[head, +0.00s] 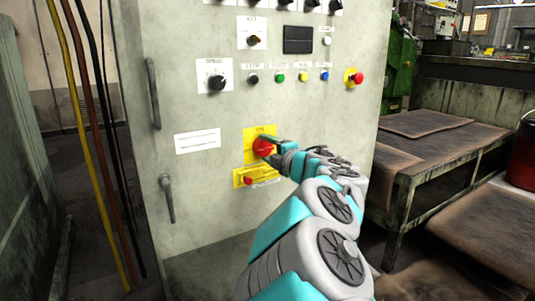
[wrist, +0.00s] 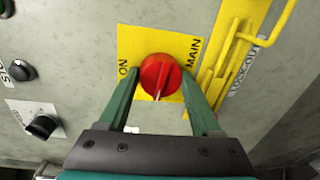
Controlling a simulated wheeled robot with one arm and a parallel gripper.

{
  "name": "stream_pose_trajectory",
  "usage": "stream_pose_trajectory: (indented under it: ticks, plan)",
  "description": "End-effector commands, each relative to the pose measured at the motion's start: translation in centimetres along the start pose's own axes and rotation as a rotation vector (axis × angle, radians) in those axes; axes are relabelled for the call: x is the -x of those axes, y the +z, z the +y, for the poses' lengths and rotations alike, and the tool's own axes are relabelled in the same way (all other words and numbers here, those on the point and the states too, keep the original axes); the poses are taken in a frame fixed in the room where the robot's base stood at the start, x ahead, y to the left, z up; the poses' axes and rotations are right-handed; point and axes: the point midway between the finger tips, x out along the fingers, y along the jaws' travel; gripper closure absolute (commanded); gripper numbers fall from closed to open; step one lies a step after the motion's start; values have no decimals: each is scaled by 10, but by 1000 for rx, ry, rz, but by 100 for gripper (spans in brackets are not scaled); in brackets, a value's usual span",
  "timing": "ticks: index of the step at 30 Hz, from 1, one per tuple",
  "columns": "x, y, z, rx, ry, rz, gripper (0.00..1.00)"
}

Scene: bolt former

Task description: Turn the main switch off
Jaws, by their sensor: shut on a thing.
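The main switch is a red round knob (head: 263,146) on a yellow plate (head: 250,131) on the front of the grey cabinet. In the wrist view the red knob (wrist: 155,72) sits between the two green fingers of my gripper (wrist: 160,88), one on each side. My gripper (head: 272,150) is shut on the knob. The knob's pale pointer mark faces the bottom of the wrist view. The words ON and MAIN show on the plate at its left and right there. The fingertip contact is partly hidden.
A yellow lockout bar (wrist: 222,70) is right beside the right finger; in the head view it lies below the knob. Small knobs, buttons and a red emergency stop (head: 357,78) are above. Hanging cables (head: 87,130) are left, worn tables (head: 440,150) right.

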Motion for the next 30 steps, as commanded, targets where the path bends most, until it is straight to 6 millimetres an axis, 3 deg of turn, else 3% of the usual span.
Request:
stream_pose_trajectory:
  ticks: [9,23,24,30]
  plan:
    - [0,-1,-1,95,-4,-5,90]
    - [0,-1,-1,106,-4,-5,90]
    - [0,-1,-1,106,-4,-5,32]
    - [0,-1,0,105,-3,-6,10]
